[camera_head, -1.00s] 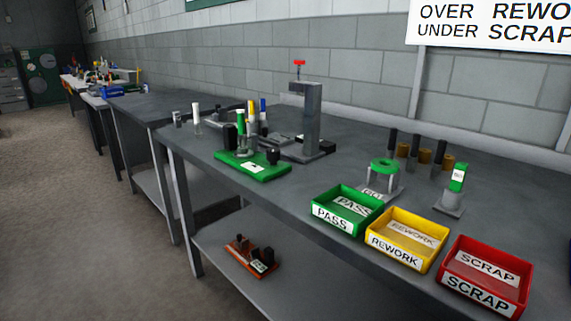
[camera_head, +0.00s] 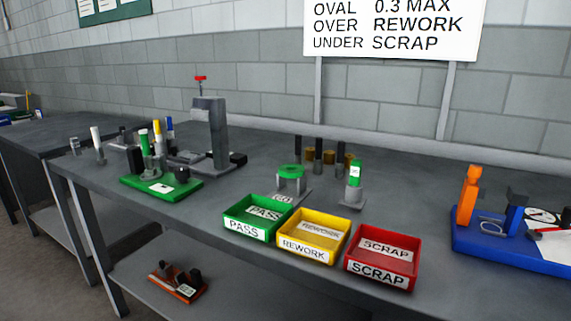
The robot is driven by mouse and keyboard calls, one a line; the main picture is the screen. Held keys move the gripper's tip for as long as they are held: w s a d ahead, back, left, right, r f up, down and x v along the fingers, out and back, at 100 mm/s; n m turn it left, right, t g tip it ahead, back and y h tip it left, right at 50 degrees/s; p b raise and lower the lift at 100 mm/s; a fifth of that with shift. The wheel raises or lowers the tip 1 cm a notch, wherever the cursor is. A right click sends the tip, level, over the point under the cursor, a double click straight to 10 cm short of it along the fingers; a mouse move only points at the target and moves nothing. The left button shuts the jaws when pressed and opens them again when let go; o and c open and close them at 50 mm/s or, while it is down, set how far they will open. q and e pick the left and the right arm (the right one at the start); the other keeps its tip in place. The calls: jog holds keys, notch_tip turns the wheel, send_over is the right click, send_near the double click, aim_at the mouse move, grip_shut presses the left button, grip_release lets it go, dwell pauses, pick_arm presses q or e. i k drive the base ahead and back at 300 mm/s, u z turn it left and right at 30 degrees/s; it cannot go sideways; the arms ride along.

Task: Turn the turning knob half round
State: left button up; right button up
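No part is plainly marked as the turning knob, and I cannot tell which one it is. A small black knob (camera_head: 183,175) stands on the right part of a green base (camera_head: 150,189) on the bench at left. That base also carries a black block (camera_head: 135,160) and upright green- and yellow-topped parts. A grey press (camera_head: 218,135) with a red top handle (camera_head: 200,78) stands behind it. A blue base (camera_head: 500,250) at the right edge holds an orange upright (camera_head: 467,196) and a dial. Neither of my grippers is in view.
Green PASS (camera_head: 243,229), yellow REWORK (camera_head: 303,250) and red SCRAP (camera_head: 375,273) bins line the bench's front. A green ring gauge (camera_head: 290,171) and a green-topped plug (camera_head: 355,174) stand behind them. An orange-red fixture (camera_head: 178,288) lies on the lower shelf. Bench is clear between SCRAP and blue base.

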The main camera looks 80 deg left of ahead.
aim_at(182, 172)
jog(key=z, duration=0.1)
jog(key=k, duration=1.6)
jog(key=u, duration=2.05)
jog(key=i, duration=0.35)
